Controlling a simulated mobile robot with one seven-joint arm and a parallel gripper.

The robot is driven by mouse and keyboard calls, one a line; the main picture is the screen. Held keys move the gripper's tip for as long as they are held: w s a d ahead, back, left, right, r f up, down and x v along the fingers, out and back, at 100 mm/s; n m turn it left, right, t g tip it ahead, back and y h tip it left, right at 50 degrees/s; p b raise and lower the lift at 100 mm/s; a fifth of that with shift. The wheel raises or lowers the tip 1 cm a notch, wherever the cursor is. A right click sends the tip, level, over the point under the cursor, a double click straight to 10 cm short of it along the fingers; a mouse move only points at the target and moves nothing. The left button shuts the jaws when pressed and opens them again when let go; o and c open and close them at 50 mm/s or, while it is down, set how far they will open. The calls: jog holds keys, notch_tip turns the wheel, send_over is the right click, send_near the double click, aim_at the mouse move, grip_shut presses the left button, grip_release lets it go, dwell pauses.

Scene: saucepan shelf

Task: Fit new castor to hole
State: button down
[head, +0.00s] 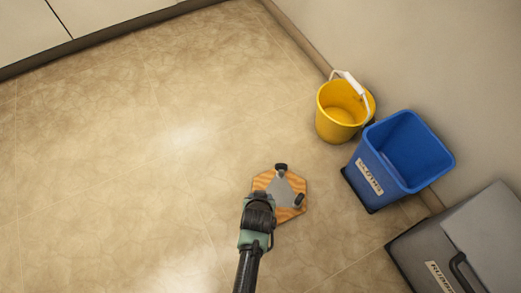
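A hexagonal wooden board (293,214) lies on the floor near the middle of the head view. A grey three-cornered plate (283,190) sits on top of it. One dark castor (281,168) is at the plate's top corner and another dark castor (299,200) is at its right corner. My gripper (260,197) is over the board's lower left part and hides the third corner. I cannot make out a hole or a separate new castor. The fingertips are too dark and small to tell whether they are open, shut or holding something.
A yellow bucket (340,115) with a white handle stands at the upper right. A blue bin (385,185) with a label is to the right of the board. A grey case (420,250) is at the lower right, by the wall. The floor (120,150) on the left is clear.

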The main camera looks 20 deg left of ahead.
jog(key=shift+f, duration=0.1)
dwell(0.5)
jog(key=shift+c, duration=1.1)
grip_release()
jog(key=p+v, duration=1)
jog(key=v, duration=0.3)
